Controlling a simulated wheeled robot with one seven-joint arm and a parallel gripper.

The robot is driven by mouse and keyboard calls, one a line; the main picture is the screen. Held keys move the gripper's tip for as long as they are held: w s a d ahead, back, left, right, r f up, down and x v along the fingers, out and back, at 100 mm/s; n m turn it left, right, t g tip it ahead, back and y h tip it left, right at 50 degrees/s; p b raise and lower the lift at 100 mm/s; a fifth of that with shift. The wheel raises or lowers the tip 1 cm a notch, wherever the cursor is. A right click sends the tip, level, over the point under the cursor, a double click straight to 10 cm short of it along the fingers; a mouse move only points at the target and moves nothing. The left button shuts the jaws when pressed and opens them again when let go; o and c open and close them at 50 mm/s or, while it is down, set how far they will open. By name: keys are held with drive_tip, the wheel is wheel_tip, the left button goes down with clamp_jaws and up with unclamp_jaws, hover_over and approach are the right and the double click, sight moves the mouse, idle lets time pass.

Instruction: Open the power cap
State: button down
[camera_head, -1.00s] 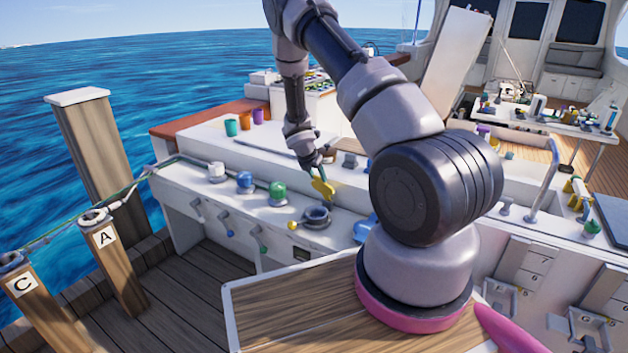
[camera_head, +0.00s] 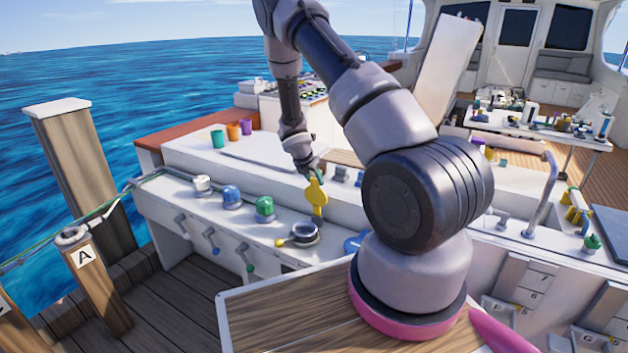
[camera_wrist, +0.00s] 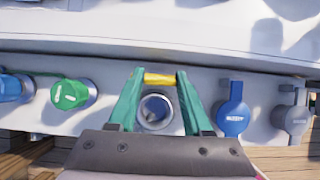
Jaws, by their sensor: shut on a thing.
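The yellow power cap (camera_head: 317,197) stands up on edge at the rear of its round grey socket (camera_head: 304,233) on the white ledge. In the wrist view, the yellow cap (camera_wrist: 160,79) shows edge-on as a short bar between the green fingertips. My gripper (camera_head: 313,178) is shut on the cap's upper part; it also shows in the wrist view (camera_wrist: 160,74). The open round mouth of the socket (camera_wrist: 156,110) lies uncovered between the fingers. I cannot see the hinge clearly.
A green cap (camera_head: 265,207) and a blue cap (camera_head: 232,196) sit left of the socket. In the wrist view, a blue lid (camera_wrist: 234,117) and a grey lid (camera_wrist: 292,118) are close on the right. Levers hang on the front face below.

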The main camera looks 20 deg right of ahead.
drive_tip(key=shift+w+r, duration=0.1)
drive_tip(key=shift+w, duration=0.05)
drive_tip(key=shift+c, duration=1.6)
unclamp_jaws()
drive_tip(key=v, duration=1)
drive_tip(key=shift+s+a+r, duration=0.15)
drive_tip(key=shift+s+r, duration=0.05)
drive_tip(key=shift+r, duration=0.1)
